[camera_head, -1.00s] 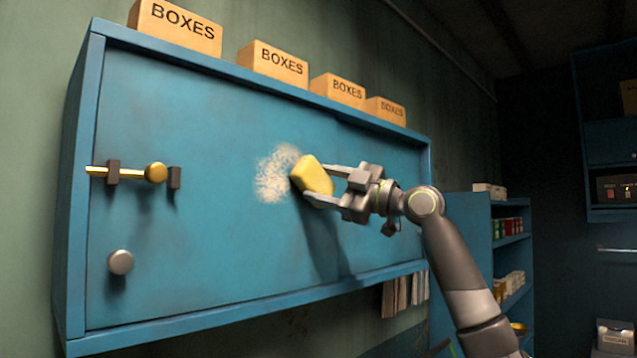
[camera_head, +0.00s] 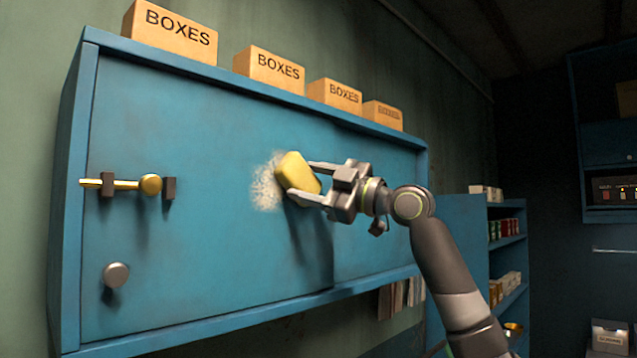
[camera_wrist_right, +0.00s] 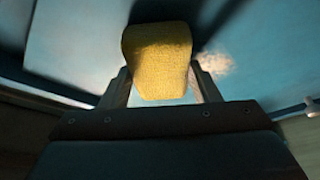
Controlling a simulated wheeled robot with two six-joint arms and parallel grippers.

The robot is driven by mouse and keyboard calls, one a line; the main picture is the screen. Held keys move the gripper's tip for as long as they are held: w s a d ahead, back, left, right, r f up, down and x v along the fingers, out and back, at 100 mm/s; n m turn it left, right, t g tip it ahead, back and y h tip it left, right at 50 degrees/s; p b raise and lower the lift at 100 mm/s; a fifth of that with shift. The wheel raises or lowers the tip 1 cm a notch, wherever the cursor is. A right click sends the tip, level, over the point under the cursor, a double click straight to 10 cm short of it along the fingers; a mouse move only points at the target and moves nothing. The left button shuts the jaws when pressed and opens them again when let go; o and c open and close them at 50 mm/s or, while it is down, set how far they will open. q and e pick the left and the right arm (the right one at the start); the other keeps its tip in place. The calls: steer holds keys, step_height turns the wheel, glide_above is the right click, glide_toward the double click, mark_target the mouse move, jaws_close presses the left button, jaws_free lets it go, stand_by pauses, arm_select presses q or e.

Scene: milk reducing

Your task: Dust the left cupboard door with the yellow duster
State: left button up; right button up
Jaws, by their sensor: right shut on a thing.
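The left cupboard door (camera_head: 200,250) is a blue panel with a brass bolt (camera_head: 150,184) and a round grey knob (camera_head: 116,275). A pale dusty patch (camera_head: 265,188) lies on it, right of the bolt; it also shows in the right wrist view (camera_wrist_right: 216,63). My right gripper (camera_head: 305,182) is shut on the yellow duster (camera_head: 292,172), which covers the right part of the patch. In the right wrist view the duster (camera_wrist_right: 158,62) sits between the two fingers. I cannot tell whether it touches the door. My left gripper is not in view.
Several boxes marked BOXES (camera_head: 270,68) stand on top of the cupboard. The right door (camera_head: 375,200) is behind my right arm. Shelves with small goods (camera_head: 507,250) stand at the right. Papers or books (camera_head: 400,297) show under the cupboard.

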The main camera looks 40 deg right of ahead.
mark_target(292, 180)
steer(key=shift+s+a+p, duration=0.1)
steer(key=shift+a+p, duration=0.25)
steer(key=shift+a, duration=1.4)
steer(key=shift+s+a+p, duration=0.2)
steer(key=shift+a+p, duration=0.5)
steer(key=shift+a, duration=2.25)
steer(key=shift+s+a, duration=0.1)
steer(key=shift+a, duration=0.35)
steer(key=shift+d+r, duration=0.2)
steer(key=shift+r, duration=0.6)
steer(key=w+d, duration=0.1)
steer(key=d, duration=1.2)
steer(key=shift+d, duration=0.25)
